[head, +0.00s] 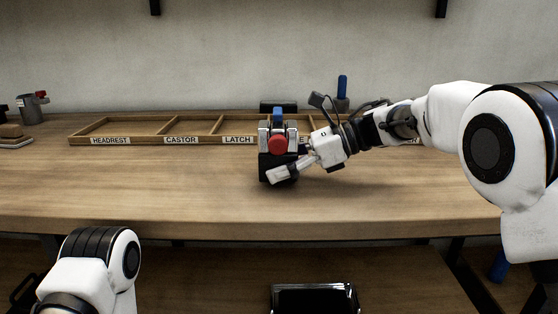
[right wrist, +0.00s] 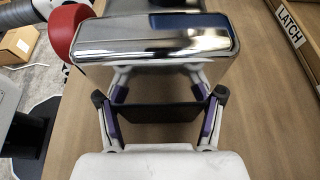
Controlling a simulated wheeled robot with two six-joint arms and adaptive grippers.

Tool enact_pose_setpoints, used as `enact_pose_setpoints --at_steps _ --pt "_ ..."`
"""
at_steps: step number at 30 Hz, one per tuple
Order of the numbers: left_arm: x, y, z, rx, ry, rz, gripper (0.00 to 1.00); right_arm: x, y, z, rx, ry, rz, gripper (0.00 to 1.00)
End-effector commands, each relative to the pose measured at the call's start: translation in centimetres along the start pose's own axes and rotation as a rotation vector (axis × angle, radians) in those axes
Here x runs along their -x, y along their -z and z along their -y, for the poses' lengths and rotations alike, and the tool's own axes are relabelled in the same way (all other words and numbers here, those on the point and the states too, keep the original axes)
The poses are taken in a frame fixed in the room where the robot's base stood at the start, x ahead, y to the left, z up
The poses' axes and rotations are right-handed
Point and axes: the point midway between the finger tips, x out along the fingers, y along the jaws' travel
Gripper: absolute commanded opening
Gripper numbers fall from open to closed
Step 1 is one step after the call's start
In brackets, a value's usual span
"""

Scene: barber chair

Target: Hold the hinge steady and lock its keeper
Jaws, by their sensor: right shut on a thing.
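The hinge (head: 265,142) stands on the workbench near the middle. It has chrome sides, a red round knob (head: 278,145), a blue upright part (head: 278,115) and a black lower block. I cannot tell which part is the keeper. My right gripper (head: 281,174) reaches in from the right and is shut on the hinge's low black part. In the right wrist view, that black part (right wrist: 158,113) lies between the purple-padded fingers, below the chrome top (right wrist: 150,42). The red knob (right wrist: 62,30) shows at upper left there. My left gripper is out of view; only its arm shows at lower left.
A wooden tray (head: 124,142) with labelled compartments lies behind the hinge. A grey can (head: 31,107) and a brush-like item (head: 14,133) stand at far left. A blue-handled tool (head: 342,88) stands behind the tray. The bench front (head: 160,195) is clear.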

Motion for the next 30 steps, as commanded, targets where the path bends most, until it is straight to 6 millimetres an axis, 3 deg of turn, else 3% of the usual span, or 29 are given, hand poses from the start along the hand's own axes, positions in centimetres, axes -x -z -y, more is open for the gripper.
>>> enact_pose_setpoints --at_steps 6,30 --pt "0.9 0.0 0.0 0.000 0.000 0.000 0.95 0.0 0.1 1.2 0.001 0.001 0.001 0.03" --pt "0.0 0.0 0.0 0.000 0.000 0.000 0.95 -0.3 0.9 1.2 0.001 0.001 0.001 0.03"
